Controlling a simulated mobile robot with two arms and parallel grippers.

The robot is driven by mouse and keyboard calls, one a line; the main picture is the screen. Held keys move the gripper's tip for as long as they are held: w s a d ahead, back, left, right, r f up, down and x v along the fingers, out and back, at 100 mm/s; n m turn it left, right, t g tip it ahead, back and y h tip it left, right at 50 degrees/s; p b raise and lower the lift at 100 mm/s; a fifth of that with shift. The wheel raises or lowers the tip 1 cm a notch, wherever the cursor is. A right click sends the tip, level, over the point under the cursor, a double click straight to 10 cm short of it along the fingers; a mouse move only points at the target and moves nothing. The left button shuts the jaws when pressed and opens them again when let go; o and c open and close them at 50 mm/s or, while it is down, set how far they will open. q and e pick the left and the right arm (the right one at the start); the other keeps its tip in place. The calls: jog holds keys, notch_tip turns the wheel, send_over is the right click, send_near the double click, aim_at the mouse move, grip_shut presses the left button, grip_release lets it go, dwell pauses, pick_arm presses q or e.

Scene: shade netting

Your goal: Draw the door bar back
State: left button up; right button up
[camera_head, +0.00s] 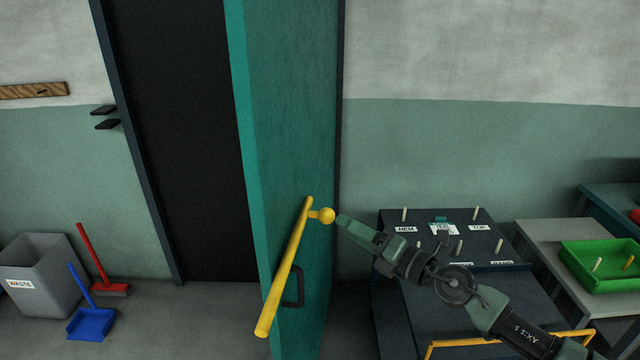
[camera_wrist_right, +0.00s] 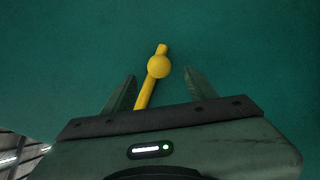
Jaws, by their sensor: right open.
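The yellow door bar (camera_head: 285,266) lies slanted across the face of the green door (camera_head: 292,120), its upper end by a round yellow knob (camera_head: 326,215). The door stands open beside a dark doorway. My right gripper (camera_head: 345,221) is just right of the knob in the head view. In the right wrist view the knob (camera_wrist_right: 159,67) sits a little beyond the two open fingertips (camera_wrist_right: 160,82), roughly between them, with the bar (camera_wrist_right: 146,93) running down behind it. Nothing is held. My left gripper is not in view.
A dark handle (camera_head: 293,287) is on the door below the knob. A dark board with pegs and labels (camera_head: 450,262) stands right, with a green tray (camera_head: 590,275) beyond. A waste bin (camera_head: 45,280), blue dustpan (camera_head: 91,322) and red broom (camera_head: 105,285) are left.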

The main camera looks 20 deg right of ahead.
aim_at(333, 220)
jog(key=p+x, duration=0.1)
jog(key=x, duration=0.6)
jog(key=shift+w+a+r, duration=0.1)
jog(key=shift+w+a, duration=0.1)
jog(key=shift+w, duration=0.05)
grip_shut()
dwell(1.2)
